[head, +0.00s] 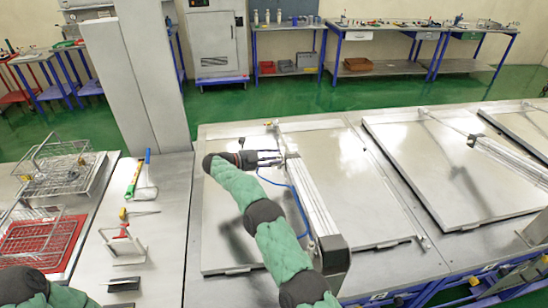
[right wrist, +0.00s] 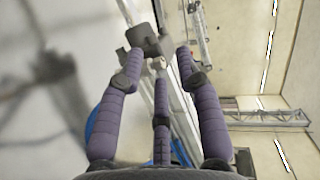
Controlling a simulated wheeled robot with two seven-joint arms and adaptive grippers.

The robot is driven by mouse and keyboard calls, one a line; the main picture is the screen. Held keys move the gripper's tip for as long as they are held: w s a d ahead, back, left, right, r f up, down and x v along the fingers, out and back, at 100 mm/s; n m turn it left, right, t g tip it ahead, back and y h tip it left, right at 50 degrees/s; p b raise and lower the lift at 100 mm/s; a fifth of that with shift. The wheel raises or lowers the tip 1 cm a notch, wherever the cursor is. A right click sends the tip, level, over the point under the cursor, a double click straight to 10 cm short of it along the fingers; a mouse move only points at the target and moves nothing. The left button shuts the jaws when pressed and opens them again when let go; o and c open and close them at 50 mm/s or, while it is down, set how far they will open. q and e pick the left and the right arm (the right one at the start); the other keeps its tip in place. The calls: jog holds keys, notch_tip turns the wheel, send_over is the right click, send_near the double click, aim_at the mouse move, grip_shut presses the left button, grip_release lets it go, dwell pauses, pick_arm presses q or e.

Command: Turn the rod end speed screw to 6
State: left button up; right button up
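A pneumatic cylinder (head: 312,195) lies along the near lid (head: 232,240), with a dark block at its near end. My right gripper (head: 278,158) is at the cylinder's far end, its dark fingers pointing right towards it. In the right wrist view its purple fingers (right wrist: 158,70) are spread apart, with a small pale part (right wrist: 158,63) of the cylinder's end seen between the tips. I cannot tell whether they touch it. The speed screw and its scale are too small to make out. Of my left arm only a sleeved part shows at the bottom left; its gripper is out of view.
A blue hose (head: 296,197) runs beside the cylinder. A second lid (head: 450,170) with its own cylinder (head: 510,160) lies to the right. A bench on the left holds wire baskets (head: 62,165), a red mat and hand tools (head: 134,178). A grey column (head: 140,85) stands behind it.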

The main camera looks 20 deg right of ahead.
jog(key=v, duration=0.7)
